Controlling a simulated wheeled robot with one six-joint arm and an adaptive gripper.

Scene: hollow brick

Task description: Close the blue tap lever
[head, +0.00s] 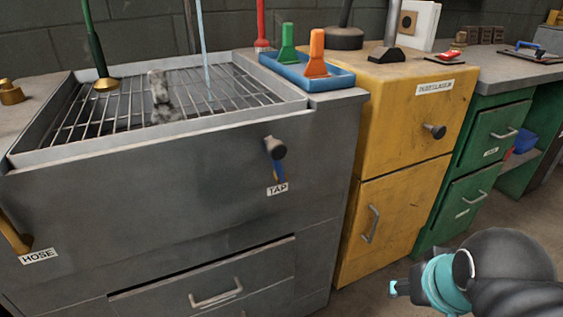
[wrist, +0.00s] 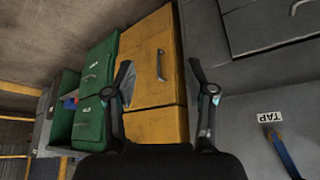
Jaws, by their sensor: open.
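The blue tap lever (head: 279,171) hangs down from a dark round pivot on the front of the grey sink cabinet, just above the white TAP label (head: 277,190). A thin stream of water (head: 205,45) falls onto the sink grate. In the wrist view, the blue lever (wrist: 285,154) shows at the lower right edge, beside the TAP label (wrist: 269,116). My gripper (wrist: 160,68) is open and empty, with both fingers spread; the lever is outside them, to the right. In the head view my arm is at the lower right, well apart from the lever.
The grey sink (head: 160,140) has a second lever (head: 15,235) by the HOSE label at left. A yellow cabinet (head: 400,140) and green drawers (head: 490,150) stand to the right. A blue tray (head: 305,78) holds green and orange tools. Open floor lies before the cabinets.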

